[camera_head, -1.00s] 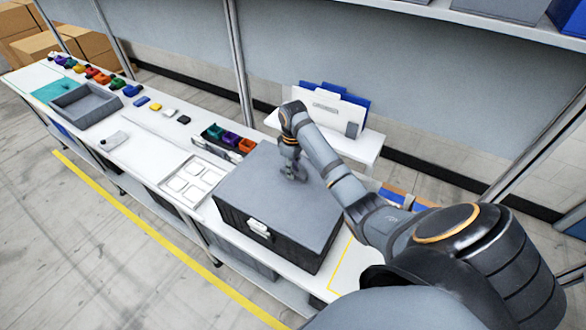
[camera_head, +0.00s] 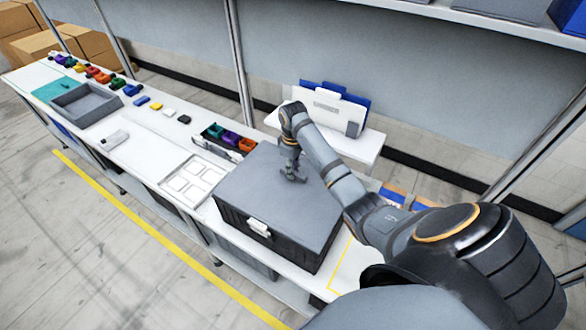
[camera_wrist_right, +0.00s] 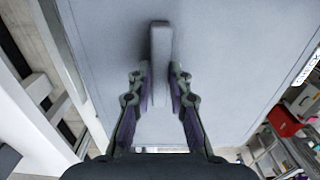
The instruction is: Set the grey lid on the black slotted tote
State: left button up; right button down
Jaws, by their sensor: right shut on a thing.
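The black slotted tote (camera_head: 236,222) stands on the white bench, with a white latch on its front. The flat grey lid (camera_head: 262,196) lies over the tote's top. No gap shows between them, but I cannot tell how exactly the edges line up. My right gripper (camera_head: 293,176) is over the middle of the lid, shut on its raised grip bar. In the right wrist view the fingers (camera_wrist_right: 158,92) stand on either side of the grey bar (camera_wrist_right: 160,55), and the lid's surface (camera_wrist_right: 110,50) fills most of the picture. My left gripper is not in view.
Left of the tote are a white sectioned tray (camera_head: 188,180) and a rack of coloured bins (camera_head: 230,140). A grey open tray (camera_head: 86,104) stands farther left. A white side table (camera_head: 350,150) with upright folders (camera_head: 330,105) is behind my right arm.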

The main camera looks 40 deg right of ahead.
jog(key=shift+f, duration=0.45)
dwell(0.4)
jog(key=c, duration=1.2)
grip_release()
jog(key=shift+o, duration=0.2)
notch_tip(320, 180, up, 8)
jog(key=shift+f, duration=0.25)
